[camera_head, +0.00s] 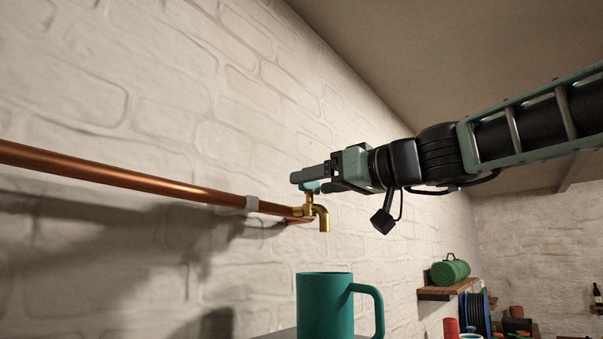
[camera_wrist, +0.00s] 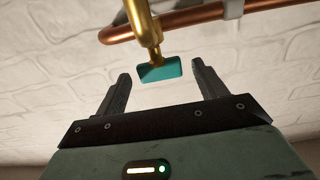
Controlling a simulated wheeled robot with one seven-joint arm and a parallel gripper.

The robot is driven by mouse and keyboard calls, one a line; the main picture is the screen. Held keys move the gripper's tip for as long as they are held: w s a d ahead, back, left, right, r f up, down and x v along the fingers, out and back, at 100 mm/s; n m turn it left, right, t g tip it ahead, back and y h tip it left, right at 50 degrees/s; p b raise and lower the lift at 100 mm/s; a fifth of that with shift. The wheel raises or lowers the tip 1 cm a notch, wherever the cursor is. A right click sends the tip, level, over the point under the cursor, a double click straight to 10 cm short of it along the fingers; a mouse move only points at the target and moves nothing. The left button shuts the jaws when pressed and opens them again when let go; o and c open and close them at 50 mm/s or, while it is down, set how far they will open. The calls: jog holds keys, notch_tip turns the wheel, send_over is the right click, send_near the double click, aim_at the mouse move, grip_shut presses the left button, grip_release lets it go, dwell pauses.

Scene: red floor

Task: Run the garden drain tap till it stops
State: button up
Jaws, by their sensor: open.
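The brass tap (camera_head: 321,214) sits at the end of a copper pipe along the white brick wall, its spout pointing down. Its teal handle (camera_head: 309,186) is on top. In the wrist view the teal handle (camera_wrist: 160,71) lies ahead of and between my two fingertips, with a gap on each side. The brass body (camera_wrist: 142,25) rises behind it. My gripper (camera_head: 306,178) is open and at the handle in the head view, where a finger hides part of it. In the wrist view my gripper (camera_wrist: 160,70) holds nothing.
A copper pipe (camera_head: 140,178) runs left along the wall, held by a pale clip. A large teal mug (camera_head: 324,305) stands below the tap.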

aim_at(312, 184)
jog(key=shift+p+x, duration=0.7)
jog(key=shift+x, duration=1.45)
jog(key=c, duration=1)
